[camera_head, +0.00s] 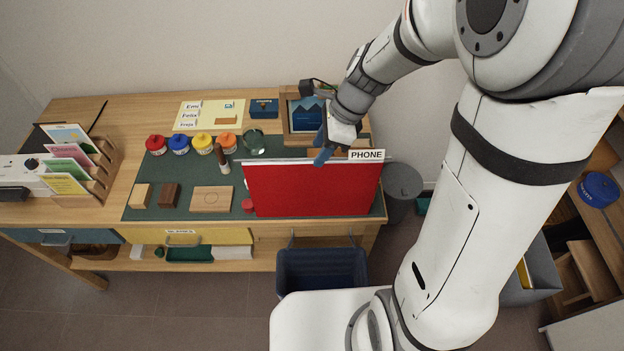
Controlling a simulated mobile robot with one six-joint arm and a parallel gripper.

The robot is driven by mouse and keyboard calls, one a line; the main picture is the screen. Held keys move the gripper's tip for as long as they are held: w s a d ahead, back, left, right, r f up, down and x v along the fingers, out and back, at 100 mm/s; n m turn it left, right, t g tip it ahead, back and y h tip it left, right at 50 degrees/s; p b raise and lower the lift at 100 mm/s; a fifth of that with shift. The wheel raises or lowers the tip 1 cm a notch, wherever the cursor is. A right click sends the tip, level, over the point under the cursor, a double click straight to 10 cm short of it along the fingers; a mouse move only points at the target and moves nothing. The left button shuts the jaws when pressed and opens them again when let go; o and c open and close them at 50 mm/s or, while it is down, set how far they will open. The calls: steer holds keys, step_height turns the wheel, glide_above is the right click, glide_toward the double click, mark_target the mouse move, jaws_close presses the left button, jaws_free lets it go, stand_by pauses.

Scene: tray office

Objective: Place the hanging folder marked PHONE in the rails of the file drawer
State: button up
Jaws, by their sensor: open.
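The red hanging folder (312,190) shows its broad face at the right front of the desk. Its white tab reading PHONE (366,155) is at the top right corner. My gripper (323,146) is at the folder's top edge, near the middle, with blue fingers. It is open, and I cannot tell whether a finger touches the folder. What supports the folder is hidden. A grey open-topped box (541,277) at the lower right, partly behind my arm, holds something yellow; it may be the file drawer, but its rails cannot be made out.
Coloured pots (203,143), wooden blocks (211,199) and a glass (254,142) stand on the green desk mat (137,207). A dark blue bin (322,270) and a grey round bin (402,183) are near the desk.

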steer(key=x, duration=0.6)
steer(key=shift+s+d+f, duration=0.2)
steer(key=shift+s+f, duration=0.1)
steer(key=shift+s, duration=0.05)
jaws_close()
stand_by(0.3)
